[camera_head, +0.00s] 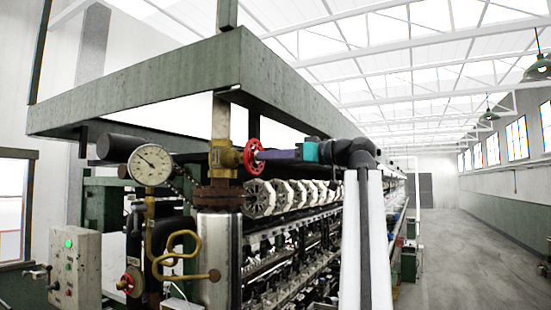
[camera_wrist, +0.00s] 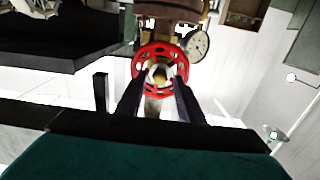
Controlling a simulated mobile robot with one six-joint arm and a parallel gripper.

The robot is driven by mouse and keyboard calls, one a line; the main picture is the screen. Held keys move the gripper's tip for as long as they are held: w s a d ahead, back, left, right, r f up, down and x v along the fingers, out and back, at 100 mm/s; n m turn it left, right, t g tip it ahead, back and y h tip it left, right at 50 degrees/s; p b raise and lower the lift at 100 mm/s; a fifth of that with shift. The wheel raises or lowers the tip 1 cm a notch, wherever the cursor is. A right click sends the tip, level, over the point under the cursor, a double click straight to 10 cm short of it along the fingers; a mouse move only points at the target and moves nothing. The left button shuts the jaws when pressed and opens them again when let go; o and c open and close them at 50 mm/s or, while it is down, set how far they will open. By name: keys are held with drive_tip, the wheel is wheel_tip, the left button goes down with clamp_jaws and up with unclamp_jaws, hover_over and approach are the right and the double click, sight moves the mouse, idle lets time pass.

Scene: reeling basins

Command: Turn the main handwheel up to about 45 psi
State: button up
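The main handwheel (camera_head: 252,157) is a red spoked wheel on a brass valve (camera_head: 222,157) on the upright pipe. In the wrist view the red wheel (camera_wrist: 160,71) is face-on, with its brass hub in the middle. My gripper (camera_head: 264,155) reaches in from the right, level with the wheel and close to its face. In the wrist view my gripper (camera_wrist: 161,82) has its two dark fingers apart, one on each side of the hub, overlapping the lower rim. I cannot tell whether they touch it. The round pressure gauge (camera_head: 150,164) faces the head camera; its numbers are too small to read.
A smaller red handwheel (camera_head: 131,284) sits low, near a brass curved pipe (camera_head: 178,250). A control box (camera_head: 75,268) with a green light is at lower left. A green overhead frame (camera_head: 240,62) spans above. The reeling machine runs back behind; the floor aisle (camera_head: 470,255) at right is clear.

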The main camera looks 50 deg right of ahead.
drive_tip(key=shift+x, duration=1.1)
drive_tip(key=c, duration=0.9)
drive_tip(key=shift+o, duration=0.2)
drive_tip(key=shift+b, duration=0.45)
drive_tip(key=shift+f+n+b, duration=0.15)
drive_tip(key=shift+n+b, duration=0.25)
drive_tip(key=shift+b, duration=0.3)
drive_tip(key=shift+n+b, duration=0.75)
drive_tip(key=shift+n, duration=7.15)
